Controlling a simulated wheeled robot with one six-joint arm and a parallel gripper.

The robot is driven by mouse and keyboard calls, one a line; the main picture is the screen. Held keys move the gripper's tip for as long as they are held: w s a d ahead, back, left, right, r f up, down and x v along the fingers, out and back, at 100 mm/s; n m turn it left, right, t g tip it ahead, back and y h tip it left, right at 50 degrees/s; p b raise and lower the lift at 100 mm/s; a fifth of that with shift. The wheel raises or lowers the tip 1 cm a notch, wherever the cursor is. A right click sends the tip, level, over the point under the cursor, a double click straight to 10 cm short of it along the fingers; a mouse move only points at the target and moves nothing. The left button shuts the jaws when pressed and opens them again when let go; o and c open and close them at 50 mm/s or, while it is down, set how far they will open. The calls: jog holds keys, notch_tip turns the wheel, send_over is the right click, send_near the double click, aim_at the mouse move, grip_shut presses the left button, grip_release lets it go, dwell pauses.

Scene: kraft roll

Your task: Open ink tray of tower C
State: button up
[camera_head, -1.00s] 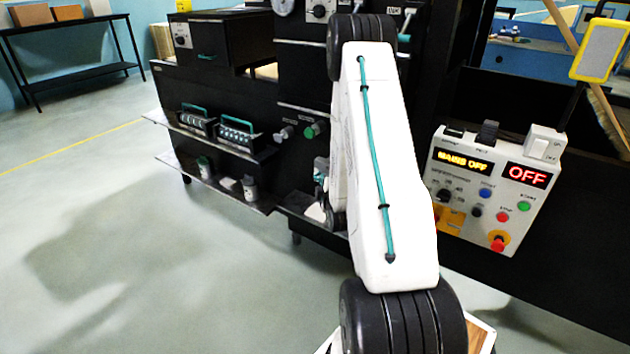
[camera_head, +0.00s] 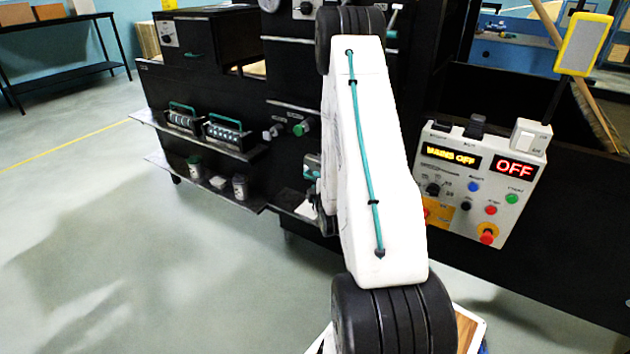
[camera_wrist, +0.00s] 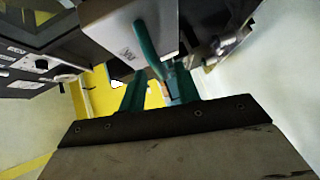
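In the wrist view, my gripper (camera_wrist: 158,88) shows two teal fingers with a gap between them, so it is open. A curved teal handle (camera_wrist: 148,50) stands just ahead of the fingers, in line with the gap. I cannot tell whether they touch. The handle is on a pale, box-like front (camera_wrist: 122,40) with a small label, which may be the ink tray. Its lettering is too blurred to read, so I cannot confirm tower C. In the head view, my white arm hides the gripper and most of the machine part behind it.
The black press (camera_head: 215,90) fills the back. Its side shelf (camera_head: 250,153) carries two teal-handled units (camera_head: 226,131). Bottles (camera_head: 240,187) stand on the lower shelf. A control panel (camera_head: 478,185) reading OFF stands right of my arm. Open floor (camera_head: 120,240) lies left.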

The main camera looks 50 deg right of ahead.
jog(key=v, duration=0.5)
dwell(0.5)
jog(key=s+a+f+m+g+y, duration=0.5)
jog(key=f+m+g+y, duration=0.1)
jog(key=f+m+g, duration=0.15)
jog(key=s+a+r+g+y, duration=0.1)
jog(key=s+a+r, duration=0.4)
jog(key=a+r, duration=0.4)
jog(key=s+a+r+m+g+y, duration=0.1)
jog(key=s+a+r, duration=0.4)
jog(key=a+r, duration=0.5)
jog(key=s+a+r+g+y, duration=0.1)
jog(key=s+a+r, duration=0.4)
jog(key=a+r, duration=0.5)
notch_tip(320, 180, up, 5)
jog(key=shift+a+r+m+g+y, duration=0.2)
jog(key=shift+m+g+y, duration=0.15)
jog(key=shift+g, duration=0.3)
